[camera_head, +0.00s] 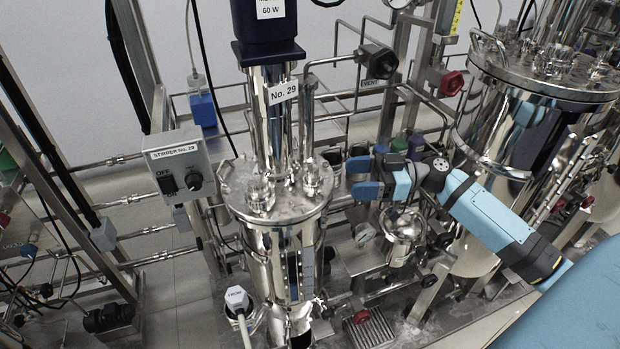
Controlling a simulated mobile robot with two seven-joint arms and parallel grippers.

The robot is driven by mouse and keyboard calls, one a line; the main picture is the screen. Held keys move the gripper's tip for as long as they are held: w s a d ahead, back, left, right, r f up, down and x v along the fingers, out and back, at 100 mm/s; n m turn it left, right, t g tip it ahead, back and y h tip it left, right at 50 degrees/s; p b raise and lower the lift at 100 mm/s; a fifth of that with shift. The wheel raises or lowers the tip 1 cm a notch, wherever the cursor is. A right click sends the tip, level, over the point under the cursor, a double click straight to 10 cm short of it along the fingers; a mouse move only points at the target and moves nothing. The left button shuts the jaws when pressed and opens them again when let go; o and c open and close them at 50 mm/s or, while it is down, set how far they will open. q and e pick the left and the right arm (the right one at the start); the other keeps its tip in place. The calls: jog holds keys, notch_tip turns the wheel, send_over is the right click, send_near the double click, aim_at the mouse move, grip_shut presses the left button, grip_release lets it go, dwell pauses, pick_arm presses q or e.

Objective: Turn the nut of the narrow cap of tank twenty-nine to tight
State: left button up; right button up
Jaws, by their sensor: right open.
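Tank twenty-nine (285,255) is the shiny steel vessel in the middle, with the label "No. 29" (283,92) on its column. Its round lid (275,208) carries several steel fittings, among them one at the front left (260,192) and one at the right (313,178). I cannot tell which is the narrow cap, or how its nut is set. My right gripper (355,178) comes in from the right, its blue fingers just right of the lid, pointing left. It is open and appears empty, apart from the fittings in the picture. My left gripper is not in view.
A stirrer switch box (178,168) stands left of the tank. A dark motor (265,25) tops the column. Pipes and a black-handled valve (379,61) stand behind. A small steel vessel (402,228) sits below my right gripper; a larger tank (510,125) stands at the right.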

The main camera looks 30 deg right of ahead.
aim_at(311, 176)
jog(key=p+x, duration=0.1)
jog(key=x, duration=0.8)
jog(key=shift+w, duration=0.1)
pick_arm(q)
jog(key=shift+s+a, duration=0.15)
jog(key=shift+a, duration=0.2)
pick_arm(e)
jog(key=shift+w+a, duration=0.1)
jog(key=shift+a, duration=0.25)
jog(key=shift+c, duration=0.4)
jog(key=c, duration=0.8)
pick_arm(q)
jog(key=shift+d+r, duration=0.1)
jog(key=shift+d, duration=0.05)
pick_arm(e)
jog(key=shift+c, duration=0.2)
